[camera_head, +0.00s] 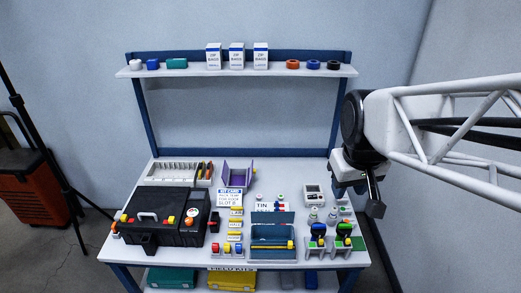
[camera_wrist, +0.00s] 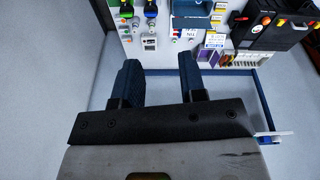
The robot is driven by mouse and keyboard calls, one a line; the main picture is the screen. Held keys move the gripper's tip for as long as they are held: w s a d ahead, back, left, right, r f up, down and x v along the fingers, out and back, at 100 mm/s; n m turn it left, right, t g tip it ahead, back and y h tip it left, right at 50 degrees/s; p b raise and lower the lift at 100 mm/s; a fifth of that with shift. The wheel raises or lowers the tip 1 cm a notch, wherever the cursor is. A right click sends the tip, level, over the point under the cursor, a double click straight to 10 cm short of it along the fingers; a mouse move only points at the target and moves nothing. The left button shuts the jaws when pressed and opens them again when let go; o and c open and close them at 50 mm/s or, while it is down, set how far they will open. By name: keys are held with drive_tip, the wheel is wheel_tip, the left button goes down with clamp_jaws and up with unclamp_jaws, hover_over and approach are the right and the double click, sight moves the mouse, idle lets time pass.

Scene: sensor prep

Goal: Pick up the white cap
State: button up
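I cannot single out a white cap for certain. Small pale bottles (camera_head: 313,214) with light tops stand on the right part of the workbench, below a white meter (camera_head: 314,194). More small pale pieces with green parts (camera_head: 345,210) lie to their right, too small to make out. My gripper (camera_head: 373,203) hangs beyond the bench's right side, above and apart from these things. In the wrist view my gripper (camera_wrist: 158,76) shows two dark fingers spread apart with nothing between them. The meter also shows in the wrist view (camera_wrist: 150,42), beyond the fingertips.
A black case (camera_head: 165,222) fills the bench's left side. A teal toolbox (camera_head: 270,234) stands front centre. Two coloured-handled tools (camera_head: 318,236) stand front right. A purple holder (camera_head: 238,173) and card (camera_head: 229,196) are mid-bench. A shelf (camera_head: 190,72) spans the back.

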drive_tip(key=w+a+f+n, duration=0.2)
drive_tip(key=w, duration=0.7)
drive_tip(key=w+a+f+n, duration=0.2)
drive_tip(key=w+f+n, duration=0.1)
drive_tip(key=w, duration=0.6)
drive_tip(key=n+g, duration=0.2)
drive_tip(key=n, duration=0.9)
hover_over(259, 196)
wheel_tip(259, 196, down, 40)
drive_tip(key=shift+s+d+f, duration=0.15)
drive_tip(key=shift+f, duration=0.4)
drive_tip(key=shift+f, duration=1.25)
drive_tip(key=shift+w+f, duration=0.2)
drive_tip(key=shift+f, duration=2.4)
